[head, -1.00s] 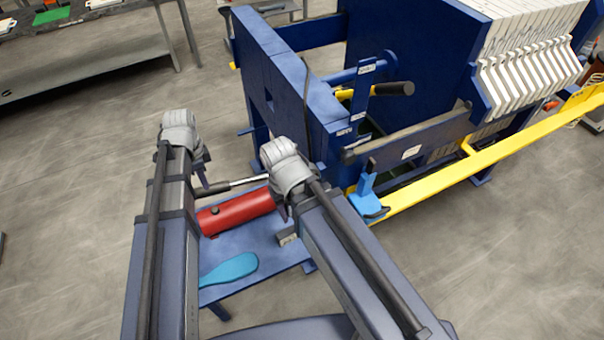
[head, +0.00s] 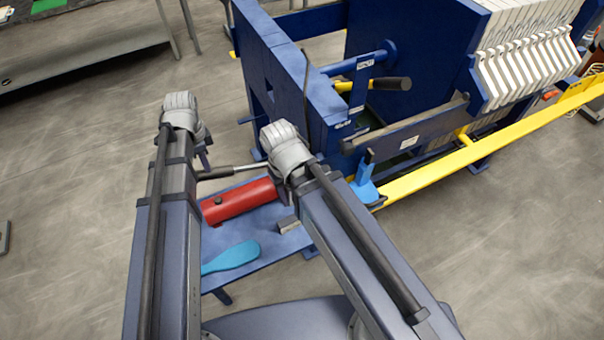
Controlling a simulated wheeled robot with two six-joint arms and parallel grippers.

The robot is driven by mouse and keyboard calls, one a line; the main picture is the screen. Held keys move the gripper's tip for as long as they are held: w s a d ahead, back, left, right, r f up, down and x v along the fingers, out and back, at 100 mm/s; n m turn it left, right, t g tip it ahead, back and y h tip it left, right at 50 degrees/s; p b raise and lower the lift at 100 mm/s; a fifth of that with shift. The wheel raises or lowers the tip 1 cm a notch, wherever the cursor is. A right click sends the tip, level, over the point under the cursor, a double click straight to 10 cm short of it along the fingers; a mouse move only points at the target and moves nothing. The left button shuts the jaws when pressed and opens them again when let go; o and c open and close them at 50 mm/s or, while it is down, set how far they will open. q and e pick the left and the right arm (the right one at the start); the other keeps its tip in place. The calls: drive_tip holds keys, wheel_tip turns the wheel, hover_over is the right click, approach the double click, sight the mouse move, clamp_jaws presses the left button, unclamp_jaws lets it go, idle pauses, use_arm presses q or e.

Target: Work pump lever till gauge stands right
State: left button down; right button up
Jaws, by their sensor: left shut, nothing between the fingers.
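The pump has a red cylinder (head: 238,202) lying on a blue bench plate (head: 262,232). Its lever, a silver rod with a black grip (head: 215,172), runs above the cylinder, and its right end passes behind my right wrist. My left gripper (head: 206,160) shows only in small part under the grey wrist. It is shut and empty, just above the end of the black grip; I cannot tell whether it touches. My right gripper is hidden behind its own wrist. I cannot make out a gauge face.
A turquoise paddle-shaped piece (head: 232,256) and a small grey block (head: 288,225) lie on the plate. The blue press frame (head: 290,75) with white filter plates (head: 530,60) stands beyond. A yellow rail (head: 470,152) runs along its right side.

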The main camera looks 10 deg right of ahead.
use_arm(q)
drive_tip(key=f+b, duration=0.4)
drive_tip(key=f, duration=0.1)
drive_tip(key=a+f+b, duration=0.1)
drive_tip(key=f+b, duration=0.1)
drive_tip(key=shift+s+f+b, duration=0.15)
drive_tip(key=shift+f+b, duration=0.15)
drive_tip(key=shift+f, duration=0.05)
drive_tip(key=r+p, duration=0.3)
drive_tip(key=d+r+p, duration=0.1)
drive_tip(key=r+p, duration=0.6)
drive_tip(key=shift+w+d+r+p, duration=0.2)
drive_tip(key=shift+w+r+p, duration=0.05)
drive_tip(key=shift+r+p, duration=0.1)
drive_tip(key=shift+f, duration=0.2)
